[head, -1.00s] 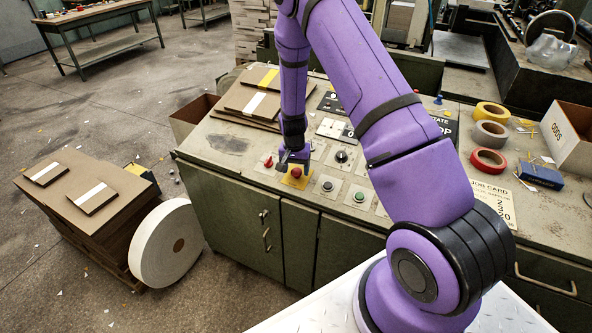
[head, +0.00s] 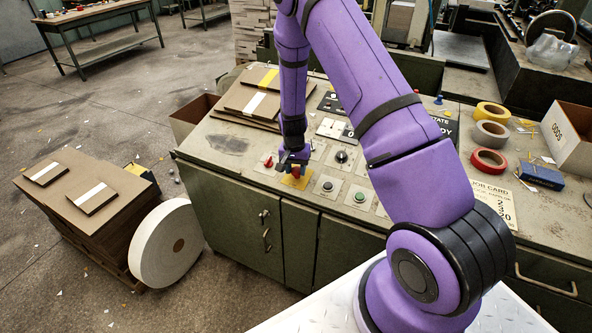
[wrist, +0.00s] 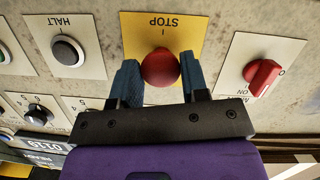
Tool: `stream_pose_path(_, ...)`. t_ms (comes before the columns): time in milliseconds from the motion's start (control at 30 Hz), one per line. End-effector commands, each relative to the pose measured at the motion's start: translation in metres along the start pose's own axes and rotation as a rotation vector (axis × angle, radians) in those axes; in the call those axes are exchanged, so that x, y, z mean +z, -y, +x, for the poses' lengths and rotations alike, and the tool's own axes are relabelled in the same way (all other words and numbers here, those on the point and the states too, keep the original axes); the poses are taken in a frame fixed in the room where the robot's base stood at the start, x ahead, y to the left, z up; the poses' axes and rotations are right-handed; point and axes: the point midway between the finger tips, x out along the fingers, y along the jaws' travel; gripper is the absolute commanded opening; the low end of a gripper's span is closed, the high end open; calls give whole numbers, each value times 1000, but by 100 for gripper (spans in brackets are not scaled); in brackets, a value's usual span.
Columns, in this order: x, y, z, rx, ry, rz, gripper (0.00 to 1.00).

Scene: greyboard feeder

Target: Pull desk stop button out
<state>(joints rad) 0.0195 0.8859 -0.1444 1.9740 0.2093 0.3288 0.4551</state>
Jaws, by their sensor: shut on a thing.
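The desk stop button is a red round knob (wrist: 160,68) on a yellow plate marked STOP (wrist: 190,30). In the wrist view my gripper (wrist: 160,76) has its two blue fingers on either side of the knob, shut on it. In the head view my gripper (head: 294,160) points down over the yellow plate (head: 290,183) on the desk panel, with part of the red knob (head: 297,171) showing below it. The state display (head: 447,128) is partly hidden behind my arm; its visible letters end in "DY".
A red rotary switch (wrist: 262,74) is beside the stop plate, and a grey HALT button (wrist: 67,51) is on its other side. A green button (head: 359,197) and a black knob (head: 341,156) are close by. Tape rolls (head: 490,161) and a carton (head: 568,140) stand at the right.

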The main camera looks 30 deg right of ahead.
Motion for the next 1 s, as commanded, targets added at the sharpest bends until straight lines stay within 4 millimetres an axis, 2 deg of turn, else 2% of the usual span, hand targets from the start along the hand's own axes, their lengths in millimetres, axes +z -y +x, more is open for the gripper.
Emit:
stream_pose_path(167, 0, 1, -3, -3, -1, 0, 0)
stream_pose_path(200, -1, 1, -3, -3, -1, 0, 44)
stream_pose_path(300, -1, 1, -3, -3, -1, 0, 67)
stream_pose_path(667, -1, 1, -5, -3, -2, 0, 67)
stream_pose_path(833, -1, 1, -26, -4, -3, -1, 67)
stream_pose_path(1000, 0, 1, -59, -4, -4, -1, 67)
